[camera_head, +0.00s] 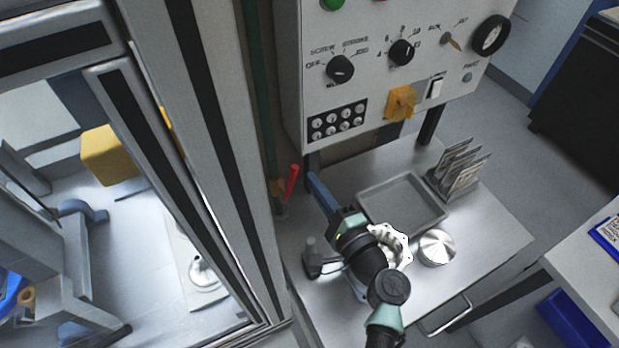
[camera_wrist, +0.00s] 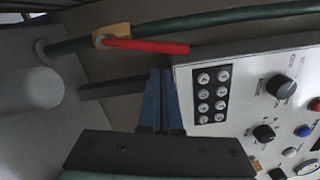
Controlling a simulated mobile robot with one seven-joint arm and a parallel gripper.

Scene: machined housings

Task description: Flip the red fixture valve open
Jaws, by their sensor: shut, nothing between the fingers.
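The red valve lever (camera_head: 291,182) joins a brass valve body (camera_head: 276,187) low on the vertical green pipe (camera_head: 262,100). In the wrist view the lever (camera_wrist: 148,46) runs nearly along the pipe, angling slightly away from it. My gripper (camera_head: 312,177) is shut and empty, to the right of the lever in the head view. In the wrist view the shut blue fingertips (camera_wrist: 161,72) are just below the lever's free half, with a small gap showing. I cannot tell the depth between them.
The control panel (camera_head: 352,35) with knobs stands right of the pipe, close to my fingers. Below it, a steel table holds a grey tray (camera_head: 373,191), a rack of plates (camera_head: 462,168), a round metal part (camera_head: 437,247) and a toothed housing (camera_head: 400,240). A framed enclosure is at left.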

